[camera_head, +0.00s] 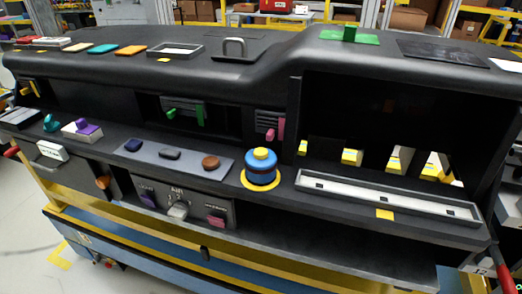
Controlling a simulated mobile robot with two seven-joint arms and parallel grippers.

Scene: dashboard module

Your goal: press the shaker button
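A round blue shaker (261,170) with a dark band stands upright on a yellow ring on the dashboard's ledge, right of centre. A small yellow button (260,153) sits on top of it, raised above the blue top. Nothing touches or covers it. No label on it can be read. Neither of my grippers shows in the head view.
Left of the shaker, a grey plate (150,165) carries blue, black and brown buttons. A long light tray (390,195) lies to the right, below a dark recess. A panel with a lever (178,210) is below. Space above the shaker is clear.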

